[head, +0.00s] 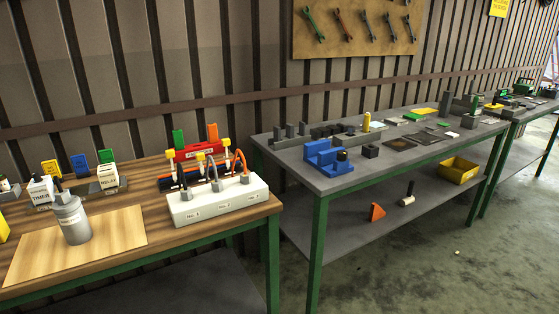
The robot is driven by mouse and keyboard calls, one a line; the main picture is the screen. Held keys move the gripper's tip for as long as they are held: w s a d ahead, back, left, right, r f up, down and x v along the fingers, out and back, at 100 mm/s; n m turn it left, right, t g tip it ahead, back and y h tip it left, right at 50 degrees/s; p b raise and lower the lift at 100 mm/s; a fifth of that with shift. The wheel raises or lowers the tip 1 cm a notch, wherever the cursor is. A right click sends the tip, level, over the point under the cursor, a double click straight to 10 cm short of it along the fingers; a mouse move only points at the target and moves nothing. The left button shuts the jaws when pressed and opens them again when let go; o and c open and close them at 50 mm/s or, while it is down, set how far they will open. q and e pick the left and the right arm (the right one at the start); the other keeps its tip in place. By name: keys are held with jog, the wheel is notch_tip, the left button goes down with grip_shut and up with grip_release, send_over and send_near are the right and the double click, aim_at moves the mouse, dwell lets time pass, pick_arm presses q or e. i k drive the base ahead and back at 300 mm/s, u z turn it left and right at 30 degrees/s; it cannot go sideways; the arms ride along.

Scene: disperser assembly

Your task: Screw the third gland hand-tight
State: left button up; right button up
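A white block (218,206) with numbered labels on its front stands at the right end of the wooden bench. Three grey fittings stand along its top: left (186,193), middle (217,185) and right (245,179). They may be the glands. Dark and orange curved lines rise from them towards a red unit (199,149) with yellow-topped white parts behind. I cannot tell how tightly any fitting is seated. A grey bottle-like container (74,220) stands upright on a pale wooden board at the left. Neither of my grippers is in view.
The wooden bench (250,212) also holds a white timer box (41,191) and coloured cards at the back left. A grey bench (330,184) to the right carries a blue fixture (326,157) and several small parts. A yellow bin (458,170) sits on its lower shelf.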

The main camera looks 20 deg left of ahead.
aim_at(245, 179)
jog(key=u, duration=0.4)
jog(key=i, duration=0.9)
jog(key=u, duration=0.7)
